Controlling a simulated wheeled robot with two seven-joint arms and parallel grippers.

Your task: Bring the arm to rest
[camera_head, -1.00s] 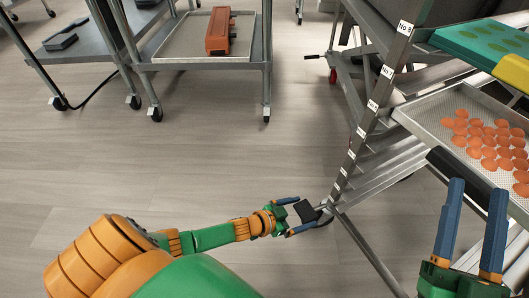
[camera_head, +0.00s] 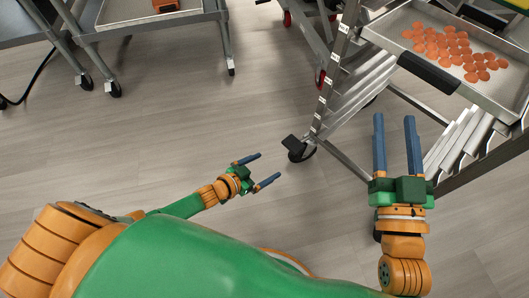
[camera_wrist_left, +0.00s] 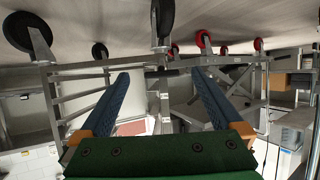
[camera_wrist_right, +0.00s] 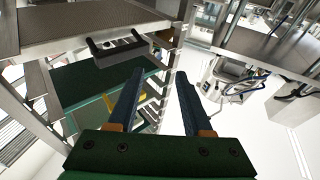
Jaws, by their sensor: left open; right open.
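My left gripper (camera_head: 263,171) is open and empty in the head view, low over the bare floor. Its two blue fingers stand well apart in the left wrist view (camera_wrist_left: 160,90), with nothing between them. My right gripper (camera_head: 396,132) is open and empty in the head view, pointing away from me beside the rack. The right wrist view (camera_wrist_right: 155,90) also shows its blue fingers apart with nothing held.
A metal tray (camera_head: 393,27) with several orange gummies sits on the rack (camera_head: 331,85) at the upper right, a black handle (camera_head: 428,73) on its near edge. Wheeled tables stand at the upper left. The floor (camera_head: 150,140) between is clear.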

